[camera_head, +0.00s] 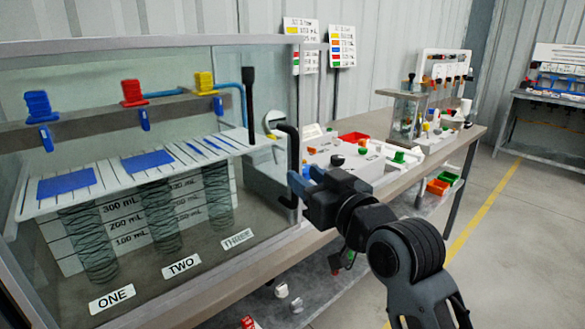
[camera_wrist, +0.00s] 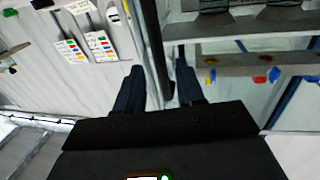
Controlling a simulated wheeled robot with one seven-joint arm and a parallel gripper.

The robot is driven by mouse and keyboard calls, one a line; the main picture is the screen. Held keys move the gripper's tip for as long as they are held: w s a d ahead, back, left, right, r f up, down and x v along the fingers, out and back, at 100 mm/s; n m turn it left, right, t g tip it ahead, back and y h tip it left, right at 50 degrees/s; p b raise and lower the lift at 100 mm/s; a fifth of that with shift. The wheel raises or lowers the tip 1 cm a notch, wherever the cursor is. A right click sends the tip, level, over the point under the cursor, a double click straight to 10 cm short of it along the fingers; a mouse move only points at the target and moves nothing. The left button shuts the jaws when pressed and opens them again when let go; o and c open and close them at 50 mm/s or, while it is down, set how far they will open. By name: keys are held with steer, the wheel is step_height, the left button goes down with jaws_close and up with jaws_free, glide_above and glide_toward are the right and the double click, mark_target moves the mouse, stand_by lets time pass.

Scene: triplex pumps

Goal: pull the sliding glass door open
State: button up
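The glass door (camera_head: 255,215) is the front pane of a large case on the bench and looks closed. Its black bar handle (camera_head: 291,140) stands upright at the pane's right edge, with bent ends. My gripper (camera_head: 303,180) is at the handle's lower half, its blue-black fingers pointing at it. In the wrist view the handle (camera_wrist: 153,45) runs between the two fingers of my gripper (camera_wrist: 160,66). The fingers are apart, with a gap visible on the left of the bar. Whether either finger touches the bar is unclear.
Inside the case are three spring-like columns labelled ONE, TWO and THREE (camera_head: 237,239) and coloured blocks on a rail. Right of the case the bench (camera_head: 455,150) holds a control panel (camera_head: 355,160) and small parts. Grey floor is free at the right.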

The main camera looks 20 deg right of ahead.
mark_target(297, 171)
steer(key=w, duration=0.5)
steer(key=shift+a, duration=0.3)
jaws_close()
